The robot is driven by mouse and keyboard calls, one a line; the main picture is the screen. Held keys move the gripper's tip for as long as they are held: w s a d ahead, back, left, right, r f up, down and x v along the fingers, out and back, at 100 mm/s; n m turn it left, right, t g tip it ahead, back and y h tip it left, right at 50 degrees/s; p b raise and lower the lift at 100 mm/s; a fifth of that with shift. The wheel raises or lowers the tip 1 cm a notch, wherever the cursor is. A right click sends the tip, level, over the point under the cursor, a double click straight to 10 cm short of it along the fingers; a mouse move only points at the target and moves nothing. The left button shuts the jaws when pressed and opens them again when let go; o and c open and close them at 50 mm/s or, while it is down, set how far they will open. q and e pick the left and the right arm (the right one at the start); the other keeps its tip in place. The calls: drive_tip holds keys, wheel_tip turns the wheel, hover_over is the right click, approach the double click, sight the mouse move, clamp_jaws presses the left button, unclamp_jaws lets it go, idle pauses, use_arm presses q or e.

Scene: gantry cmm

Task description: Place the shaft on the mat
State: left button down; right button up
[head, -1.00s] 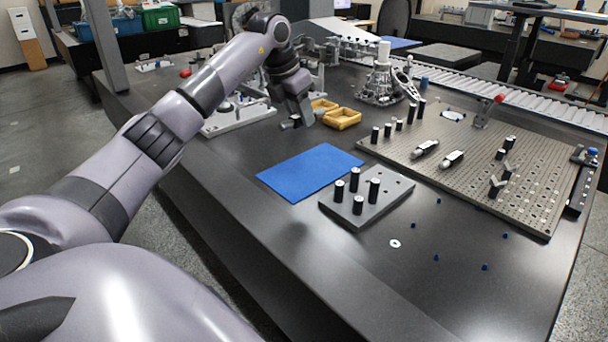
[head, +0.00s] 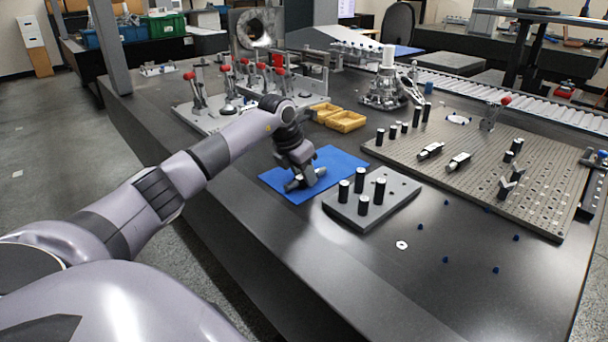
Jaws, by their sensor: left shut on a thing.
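The blue mat (head: 340,162) lies flat on the dark table, left of a grey block with black pegs. My left gripper (head: 304,178) is over the near left part of the mat, pointing down. It is shut on the shaft (head: 292,185), a short grey metal piece showing at both sides of the fingers. The shaft lies roughly level, very low over the mat; I cannot tell whether it touches. My gripper hides the shaft's middle and part of the mat. My right gripper is not in view.
The grey block with black pegs (head: 390,207) stands close to the mat's right. Yellow bins (head: 345,121) are behind it. A fixture plate with red-knobbed clamps (head: 205,118) is at the back left. A perforated plate (head: 510,200) fills the right.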

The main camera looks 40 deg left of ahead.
use_arm(q)
drive_tip(key=shift+r, duration=0.15)
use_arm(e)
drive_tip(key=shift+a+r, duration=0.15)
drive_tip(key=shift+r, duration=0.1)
use_arm(q)
drive_tip(key=c, duration=0.8)
unclamp_jaws()
drive_tip(key=shift+f, duration=0.2)
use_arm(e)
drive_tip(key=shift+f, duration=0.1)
use_arm(q)
drive_tip(key=shift+r, duration=0.15)
drive_tip(key=p+v, duration=0.2)
drive_tip(key=v, duration=1)
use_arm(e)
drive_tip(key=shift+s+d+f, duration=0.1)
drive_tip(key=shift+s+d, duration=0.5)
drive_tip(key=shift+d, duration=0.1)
